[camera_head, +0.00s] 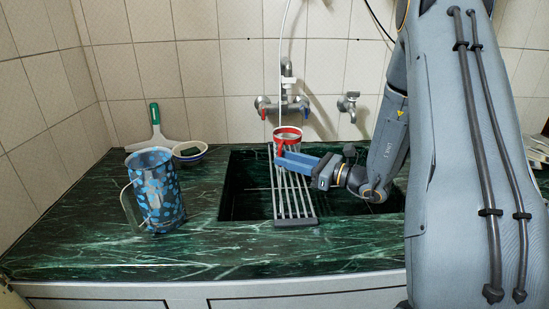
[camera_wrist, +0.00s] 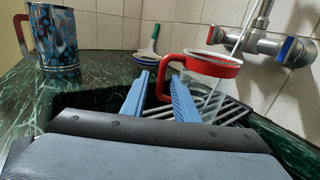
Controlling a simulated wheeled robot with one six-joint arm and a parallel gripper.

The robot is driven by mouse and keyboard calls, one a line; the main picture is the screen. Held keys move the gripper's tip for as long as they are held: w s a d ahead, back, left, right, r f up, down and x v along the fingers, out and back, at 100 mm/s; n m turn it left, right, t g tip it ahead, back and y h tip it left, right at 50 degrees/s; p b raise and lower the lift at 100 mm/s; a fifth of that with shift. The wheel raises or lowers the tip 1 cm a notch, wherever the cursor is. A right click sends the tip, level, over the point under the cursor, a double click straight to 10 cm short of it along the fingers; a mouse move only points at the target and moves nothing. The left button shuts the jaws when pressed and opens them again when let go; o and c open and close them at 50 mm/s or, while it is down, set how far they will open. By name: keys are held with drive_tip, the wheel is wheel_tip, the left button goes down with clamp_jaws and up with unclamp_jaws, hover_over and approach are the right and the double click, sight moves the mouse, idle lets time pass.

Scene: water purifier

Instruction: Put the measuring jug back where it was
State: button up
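The measuring jug (camera_head: 287,138) is clear with a red rim and red handle. It stands upright at the far end of the metal rack (camera_head: 292,190) over the sink, below the tap. In the wrist view the jug (camera_wrist: 208,66) is ahead, with its handle toward me. My gripper (camera_head: 292,160) is beside the jug on its near side. In the wrist view the blue fingers of my gripper (camera_wrist: 160,84) are apart, with the red handle between their tips. I see a gap beside the handle. The jug's lower body is partly hidden by my right finger.
A blue patterned pitcher (camera_head: 160,188) stands on the green counter (camera_head: 120,250) to the left. The tap (camera_head: 288,100) and a thin white hose are close above the jug.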

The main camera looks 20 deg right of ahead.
drive_tip(key=v, duration=0.6)
idle(0.3)
